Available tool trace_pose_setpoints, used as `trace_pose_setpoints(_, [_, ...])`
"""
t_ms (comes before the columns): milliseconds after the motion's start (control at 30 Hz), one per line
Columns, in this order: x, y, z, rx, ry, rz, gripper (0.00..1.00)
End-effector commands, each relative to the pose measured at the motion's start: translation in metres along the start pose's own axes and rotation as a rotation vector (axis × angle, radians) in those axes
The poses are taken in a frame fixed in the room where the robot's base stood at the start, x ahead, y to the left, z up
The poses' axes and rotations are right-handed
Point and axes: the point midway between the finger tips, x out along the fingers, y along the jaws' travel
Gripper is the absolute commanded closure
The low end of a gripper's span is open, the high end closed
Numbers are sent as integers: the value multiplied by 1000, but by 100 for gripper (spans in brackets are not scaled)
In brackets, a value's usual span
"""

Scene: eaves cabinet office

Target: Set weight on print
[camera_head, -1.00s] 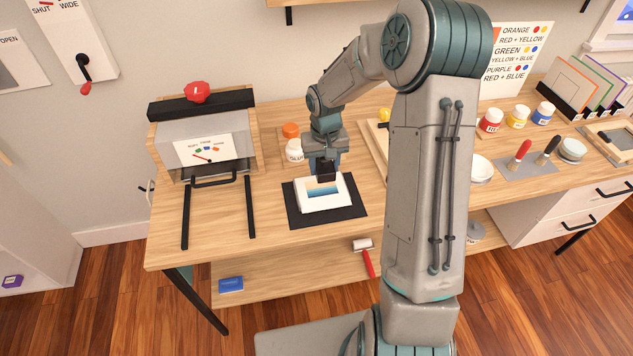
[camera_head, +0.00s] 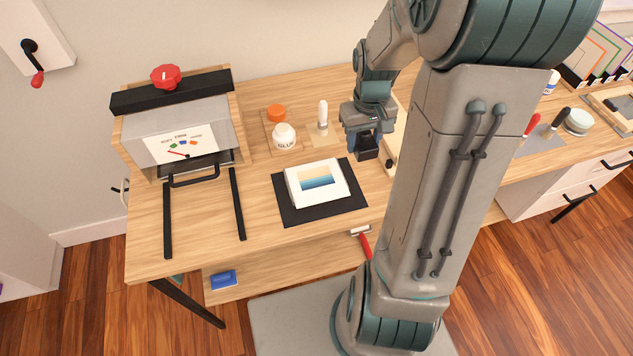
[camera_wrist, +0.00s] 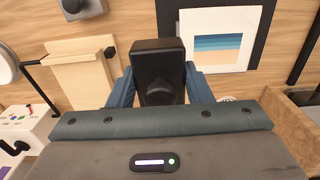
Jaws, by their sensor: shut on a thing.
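The print (camera_head: 318,178), a white sheet with a blue-to-cream picture, lies on a black mat (camera_head: 292,215) on the bench. It also shows in the wrist view (camera_wrist: 220,42). My gripper (camera_head: 366,138) is shut on a black weight (camera_head: 368,153), to the right of the print. In the wrist view, the weight (camera_wrist: 158,62) sits between the blue fingers of my gripper (camera_wrist: 158,90), apart from the print in the picture. I cannot tell how high the weight is above the bench. My arm hides part of the bench on the right.
A glue jar (camera_head: 284,137) and a white-handled tool (camera_head: 323,118) stand behind the print. A press with a red knob (camera_head: 166,76) stands at the left, with two black rails (camera_head: 238,203) in front. A wooden board (camera_head: 392,160) lies beside the weight. Bench between rails and mat is clear.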

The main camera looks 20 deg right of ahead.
Motion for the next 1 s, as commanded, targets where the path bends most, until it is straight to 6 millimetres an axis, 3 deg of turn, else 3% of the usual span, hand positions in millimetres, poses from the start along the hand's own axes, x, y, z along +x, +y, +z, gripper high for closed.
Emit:
trace_pose_setpoints(200, [1, 0, 14, 0, 6, -7, 98])
trace_pose_setpoints(700, [58, -93, -16, -2, 4, -8, 98])
trace_pose_setpoints(1000, [75, -105, -20, 4, 5, -8, 98])
